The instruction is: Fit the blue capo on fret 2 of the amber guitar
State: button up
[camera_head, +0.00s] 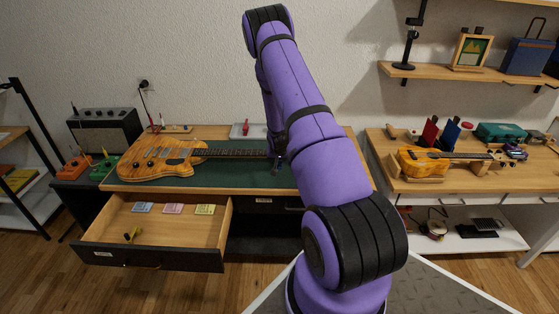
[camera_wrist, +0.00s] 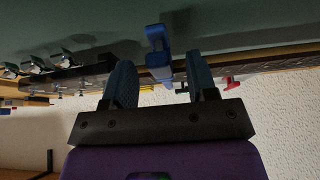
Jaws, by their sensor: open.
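The amber guitar (camera_head: 160,157) lies on the bench with its dark neck (camera_head: 225,152) running right until my arm hides it. In the wrist view the blue capo (camera_wrist: 158,48) is at the dark neck (camera_wrist: 240,68), near the headstock end with its metal tuners (camera_wrist: 33,63). My gripper (camera_wrist: 159,64) is open, its two fingers on either side of the capo with gaps between. The capo looks seated across the neck, but its exact fret cannot be told. In the head view the capo is hidden and only a dark part of my gripper (camera_head: 277,158) shows.
An open drawer (camera_head: 155,265) with small packets juts from the bench front. A grey tray with a red item (camera_head: 246,130) stands behind the neck. Pedals and an amplifier (camera_head: 105,132) are at left. Another bench holds a small orange guitar (camera_head: 430,162) at right.

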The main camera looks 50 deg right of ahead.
jog(key=shift+v, duration=2.35)
jog(key=v, duration=1)
jog(key=shift+a+r, duration=0.25)
jog(key=shift+r, duration=0.1)
